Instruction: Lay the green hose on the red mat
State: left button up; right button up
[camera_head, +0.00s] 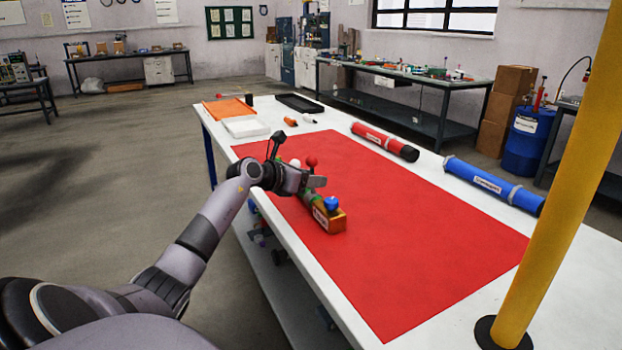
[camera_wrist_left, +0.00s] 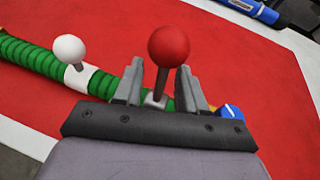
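The green hose (camera_wrist_left: 38,60) shows in the left wrist view, ribbed, with a white ball handle (camera_wrist_left: 69,49) and a red ball handle (camera_wrist_left: 170,46) on its fittings. In the head view, only a short piece of the hose (camera_head: 309,198) shows beside my gripper, ending at an orange-brown labelled block with a blue knob (camera_head: 331,203). The block appears to stand on the red mat (camera_head: 400,220). My left gripper (camera_head: 312,182) is over the mat's left part, its fingers (camera_wrist_left: 160,88) apart on either side of the red handle's stem. The arm hides much of the hose. My right gripper is out of view.
A red cylinder (camera_head: 385,141) and a blue cylinder (camera_head: 493,185) lie along the white table's far right side. An orange tray (camera_head: 229,109), white tray (camera_head: 246,127) and black tray (camera_head: 299,103) are at the far end. A yellow post (camera_head: 565,170) rises at the right.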

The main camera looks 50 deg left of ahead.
pick_arm(q)
jog(key=v, duration=1.2)
dwell(0.4)
dwell(0.5)
